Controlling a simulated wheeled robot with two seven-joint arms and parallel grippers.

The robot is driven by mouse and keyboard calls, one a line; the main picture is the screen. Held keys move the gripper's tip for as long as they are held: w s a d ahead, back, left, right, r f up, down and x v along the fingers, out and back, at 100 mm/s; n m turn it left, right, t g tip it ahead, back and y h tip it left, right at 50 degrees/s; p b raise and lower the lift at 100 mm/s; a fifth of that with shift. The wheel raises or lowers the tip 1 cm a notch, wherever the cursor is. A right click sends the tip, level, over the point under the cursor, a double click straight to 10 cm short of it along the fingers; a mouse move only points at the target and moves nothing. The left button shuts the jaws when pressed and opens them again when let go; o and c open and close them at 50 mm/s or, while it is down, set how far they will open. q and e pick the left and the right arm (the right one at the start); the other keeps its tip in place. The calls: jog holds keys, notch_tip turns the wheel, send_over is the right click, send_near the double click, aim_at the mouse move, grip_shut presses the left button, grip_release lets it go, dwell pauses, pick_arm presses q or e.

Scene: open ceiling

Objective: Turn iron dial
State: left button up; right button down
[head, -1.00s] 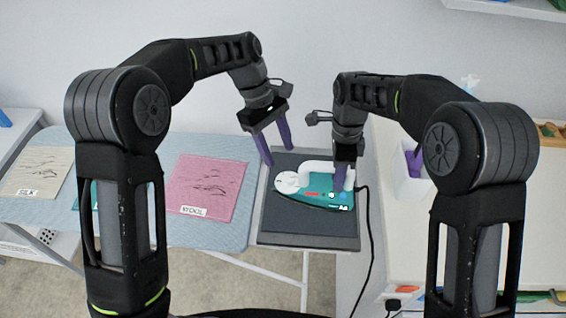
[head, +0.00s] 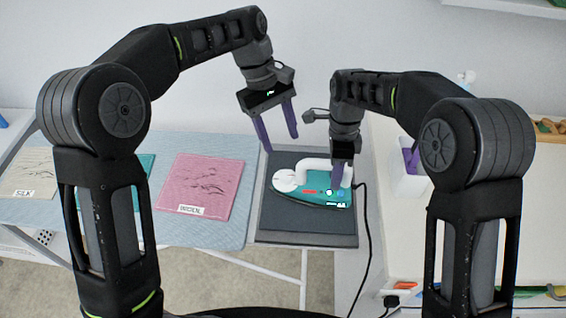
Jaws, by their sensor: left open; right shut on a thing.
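The iron (head: 318,197) has a teal body, a white handle and a round white dial (head: 286,181) at its left end. It lies on a dark grey rest (head: 300,232) at the right end of the ironing board. My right gripper (head: 338,178) is shut on the iron at the right part of its handle; its fingertips partly hide the handle there. My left gripper (head: 281,143) is open and empty. Its purple fingers hang above and behind the dial, apart from the iron.
The blue ironing board (head: 210,235) carries a pink cloth (head: 200,187) labelled WOOL, a teal cloth and a cream cloth (head: 28,172) labelled SILK. A black cord (head: 367,250) runs down from the iron. A white bin (head: 410,178) and a white counter (head: 480,230) stand at the right.

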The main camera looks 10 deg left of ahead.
aim_at(286, 175)
pick_arm(q)
jog(key=shift+s+d+f+m+t+y, duration=0.15)
jog(key=shift+d+m+t+y, duration=0.25)
jog(key=shift+m, duration=3.65)
jog(key=shift+s+d+f+m+t+y, duration=0.15)
jog(key=shift+m+t+y, duration=0.45)
jog(key=shift+m, duration=3.4)
jog(key=shift+s+d+m+t+y, duration=0.3)
jog(key=shift+m+y, duration=0.4)
jog(key=shift+m, duration=3.35)
jog(key=shift+w, duration=0.1)
notch_tip(286, 175, down, 12)
jog(key=shift+c, duration=0.5)
grip_shut()
